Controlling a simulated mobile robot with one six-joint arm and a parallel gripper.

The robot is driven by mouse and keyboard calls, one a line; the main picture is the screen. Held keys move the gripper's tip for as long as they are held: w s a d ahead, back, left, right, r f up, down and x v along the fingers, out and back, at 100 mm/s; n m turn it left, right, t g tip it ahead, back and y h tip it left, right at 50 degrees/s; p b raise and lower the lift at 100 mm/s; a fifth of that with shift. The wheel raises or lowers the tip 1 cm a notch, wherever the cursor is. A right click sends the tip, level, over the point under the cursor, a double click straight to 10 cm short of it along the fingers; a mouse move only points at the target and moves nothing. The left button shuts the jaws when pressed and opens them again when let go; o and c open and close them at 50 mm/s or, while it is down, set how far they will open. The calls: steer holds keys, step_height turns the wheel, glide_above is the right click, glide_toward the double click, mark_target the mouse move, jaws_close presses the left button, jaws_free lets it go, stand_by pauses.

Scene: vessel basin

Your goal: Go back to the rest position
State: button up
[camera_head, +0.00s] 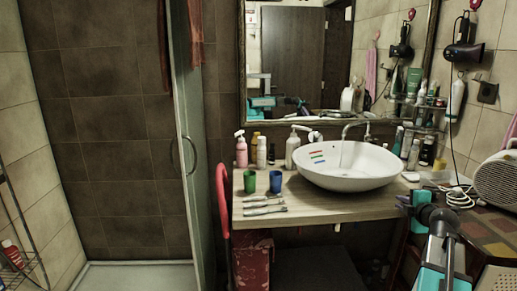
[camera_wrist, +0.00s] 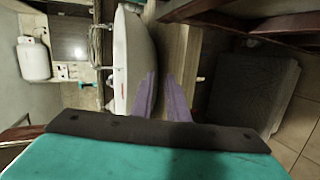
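My gripper (camera_wrist: 161,75) shows in the wrist view as two purple fingers with a gap between their tips. Nothing is held between them. The white basin (camera_wrist: 135,60) is beside the fingers on the left of that view, with the wooden counter (camera_wrist: 172,52) behind them. In the head view my teal and dark arm is at the lower right, near the counter's right end; the fingertips cannot be made out there. The basin (camera_head: 345,172) stands on the counter (camera_head: 300,212), with red, green and blue stripes on its side.
A green cup (camera_head: 250,181) and a blue cup (camera_head: 276,182) stand upright on the counter, with several toothbrushes (camera_head: 265,205) in front. Bottles (camera_head: 241,150) line the back. A white appliance (camera_head: 497,180) and cable are at right. A glass shower door (camera_head: 190,150) is at left.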

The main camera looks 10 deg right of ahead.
steer(key=w+a+f+n+g+y, duration=0.1)
steer(key=w+a+f+y, duration=0.15)
steer(key=a+f, duration=0.75)
steer(key=w+a+f+n+g+y, duration=0.1)
steer(key=w+a+f+g+y, duration=0.15)
steer(key=a+f, duration=0.75)
steer(key=s+a+f+g+y+p, duration=0.1)
steer(key=s+a+f+g, duration=0.15)
steer(key=a+f, duration=0.7)
steer(key=s+a+f+g+y+p, duration=0.1)
steer(key=s+a+f, duration=0.3)
steer(key=a+f, duration=0.5)
steer(key=s+a+f+m+g, duration=0.1)
steer(key=s+a+f+g, duration=0.3)
steer(key=s+f, duration=0.45)
steer(key=s+a+f+m+g, duration=0.2)
steer(key=s+a+f, duration=0.5)
steer(key=s, duration=0.2)
steer(key=s+d+f+m+g+h, duration=0.1)
steer(key=s+m+g, duration=0.2)
steer(key=s+m, duration=0.4)
steer(key=s+d+f+m+g+h, duration=0.2)
steer(key=s+m, duration=0.5)
steer(key=s, duration=0.6)
steer(key=shift+f+g+p, duration=0.2)
steer(key=shift+g+p, duration=0.15)
steer(key=shift+g, duration=0.05)
steer(key=shift+s, duration=0.1)
